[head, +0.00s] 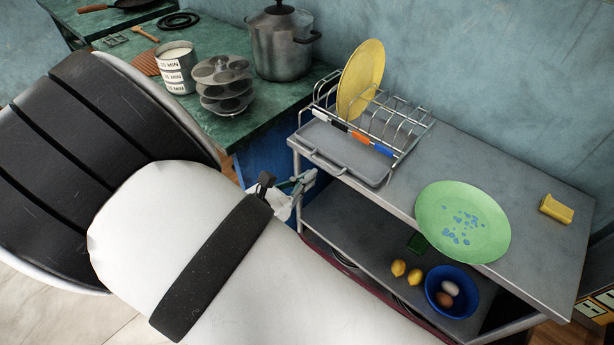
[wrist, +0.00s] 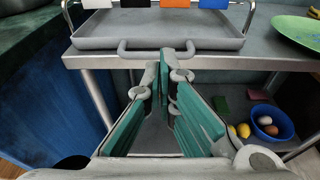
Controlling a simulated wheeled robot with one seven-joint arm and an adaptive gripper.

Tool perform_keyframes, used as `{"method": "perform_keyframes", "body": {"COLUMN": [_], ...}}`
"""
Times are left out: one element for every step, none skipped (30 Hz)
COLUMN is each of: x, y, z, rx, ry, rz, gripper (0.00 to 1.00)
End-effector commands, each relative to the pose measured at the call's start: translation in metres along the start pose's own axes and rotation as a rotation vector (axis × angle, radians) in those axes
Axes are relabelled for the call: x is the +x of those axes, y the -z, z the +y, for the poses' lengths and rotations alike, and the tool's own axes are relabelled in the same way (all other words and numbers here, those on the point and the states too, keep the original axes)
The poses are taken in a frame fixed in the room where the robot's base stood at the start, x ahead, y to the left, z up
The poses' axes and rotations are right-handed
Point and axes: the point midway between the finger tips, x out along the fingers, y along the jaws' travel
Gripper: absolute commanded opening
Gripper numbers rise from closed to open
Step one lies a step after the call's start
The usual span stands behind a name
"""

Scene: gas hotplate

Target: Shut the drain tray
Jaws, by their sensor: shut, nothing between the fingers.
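The grey drain tray (head: 350,158) sticks out from under the wire dish rack (head: 408,122), its front near the left edge of the metal table. In the wrist view the tray (wrist: 215,43) lies straight ahead, with its loop handle (wrist: 153,45) on the front wall. My gripper (head: 306,180) is just off the table's left edge, in front of the tray's handle side. In the wrist view my gripper (wrist: 166,68) is shut and empty, its fingertips just short of the handle; I cannot tell whether they touch it. The tray's rear is hidden under the rack.
The rack has coloured clips and holds a yellow plate (head: 361,78). A green plate (head: 462,221) and a yellow sponge (head: 556,209) are on the tabletop (head: 540,250). A blue bowl (head: 436,303) with eggs and lemons are on the lower shelf. A green counter (head: 255,110) stands left.

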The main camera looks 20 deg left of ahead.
Motion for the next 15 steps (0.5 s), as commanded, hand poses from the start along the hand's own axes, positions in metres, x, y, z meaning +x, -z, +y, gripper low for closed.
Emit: {"method": "perform_keyframes", "body": {"x": [-0.007,-0.016,-0.025,-0.032,-0.038,-0.047,-0.053,-0.059,-0.067,-0.072,-0.077,-0.083,-0.086,-0.090,-0.093], "y": [-0.003,-0.002,-0.002,-0.002,-0.001,-0.001,-0.001,-0.001,-0.001,-0.001,-0.001,-0.001,-0.001,-0.001,-0.001], "z": [0.000,0.001,0.001,0.001,0.001,0.001,0.001,0.001,0.001,0.001,0.001,0.001,0.001,0.000,0.000], "rx": [0.001,0.002,0.002,0.003,0.003,0.002,0.002,0.001,0.002,0.002,0.002,0.001,0.002,0.002,0.002], "ry": [0.001,-0.001,-0.003,-0.001,-0.002,-0.002,-0.002,-0.002,-0.002,-0.001,-0.001,-0.001,0.000,0.000,0.001], "rz": [0.001,0.001,0.002,0.001,0.002,0.001,0.001,0.002,0.001,0.001,0.001,0.001,0.000,0.000,0.001], "gripper": [0.00,0.00,0.00,0.00,0.00,0.00,0.00,0.00,0.00,0.00,0.00,0.00,0.00,0.00,0.00]}}
